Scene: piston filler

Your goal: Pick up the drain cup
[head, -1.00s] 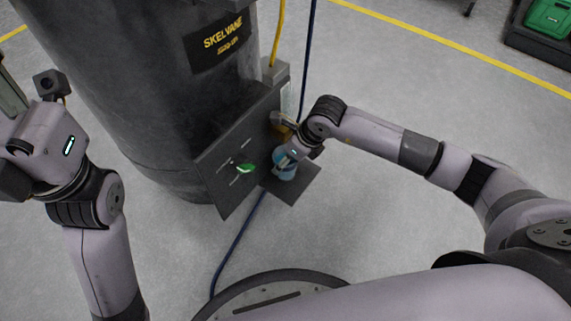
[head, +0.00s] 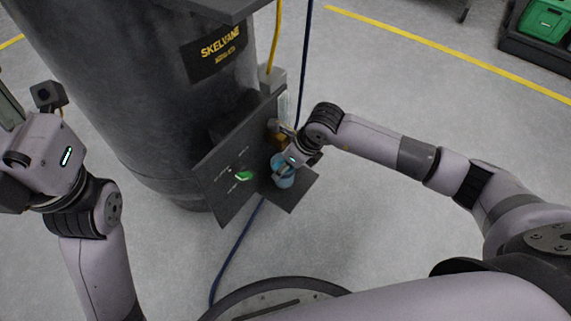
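The drain cup, a small blue cup (head: 284,179), is on or just above the dark shelf plate (head: 292,198) at the foot of the machine's panel. My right gripper (head: 280,165) is at the cup's upper part, reaching in from the right. The wrist covers part of the cup and the fingers are too small and hidden to show whether they are closed on it. My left gripper (head: 14,165) is at the far left, away from the cup, and its fingers are not clear.
A large dark cylindrical machine (head: 110,90) with a SKELVANE label (head: 220,50) stands behind the panel (head: 222,185). A green part (head: 244,176) sits on the panel. A brass-coloured fitting (head: 279,139) is above the cup. A blue hose (head: 235,250) crosses the floor. Open floor lies to the right.

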